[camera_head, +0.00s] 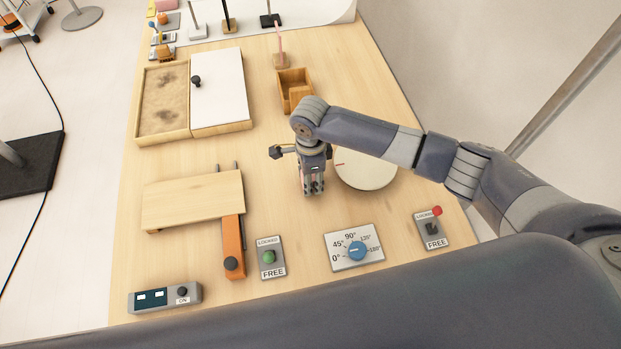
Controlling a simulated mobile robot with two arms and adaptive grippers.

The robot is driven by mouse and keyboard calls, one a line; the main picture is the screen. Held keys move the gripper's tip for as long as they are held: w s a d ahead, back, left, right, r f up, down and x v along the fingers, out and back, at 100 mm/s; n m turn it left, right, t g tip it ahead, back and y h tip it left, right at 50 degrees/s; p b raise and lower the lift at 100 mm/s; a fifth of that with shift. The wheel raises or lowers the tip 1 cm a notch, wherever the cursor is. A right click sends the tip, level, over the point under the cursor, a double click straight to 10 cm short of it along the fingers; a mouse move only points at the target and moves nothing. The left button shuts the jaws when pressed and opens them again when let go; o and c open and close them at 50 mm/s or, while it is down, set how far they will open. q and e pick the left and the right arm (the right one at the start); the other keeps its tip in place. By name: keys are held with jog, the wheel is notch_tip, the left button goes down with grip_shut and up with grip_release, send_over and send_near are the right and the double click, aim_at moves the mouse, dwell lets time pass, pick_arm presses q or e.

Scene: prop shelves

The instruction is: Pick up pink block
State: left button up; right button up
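A small pink block (166,5) shows at the far left corner of the table, close to the top edge of the picture. It is too small to make out in detail. My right gripper (314,190) points down over the middle of the table, beside a pale round disc (366,172), well apart from the pink block. Its fingers look close together, but I cannot tell whether they are open or shut. My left gripper is not in view.
A sand tray with a white sliding lid (219,88), a wooden box (292,84) and several upright rods stand toward the back. A raised wooden board (194,199), an orange slider (232,247), a blue dial (357,250) and switches are nearer. Bare tabletop lies between them.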

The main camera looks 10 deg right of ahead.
jog(key=shift+w+r, duration=0.1)
jog(key=shift+r, duration=0.35)
jog(key=shift+w+a+r+b, duration=0.15)
jog(key=shift+r+b, duration=0.2)
jog(key=shift+r, duration=0.3)
jog(key=shift+w+a+r+b, duration=0.15)
jog(key=shift+r+b, duration=0.2)
jog(key=shift+r, duration=0.25)
jog(key=w+a+b, duration=0.2)
jog(key=w+a, duration=0.1)
jog(key=w, duration=0.1)
jog(key=w+a+r+b, duration=0.1)
jog(key=w+a+b, duration=0.1)
jog(key=w, duration=0.2)
jog(key=w+a+b, duration=0.2)
jog(key=w+a, duration=0.1)
jog(key=w, duration=0.1)
jog(key=shift+a+r, duration=0.25)
jog(key=shift+a, duration=0.05)
jog(key=shift+f, duration=0.1)
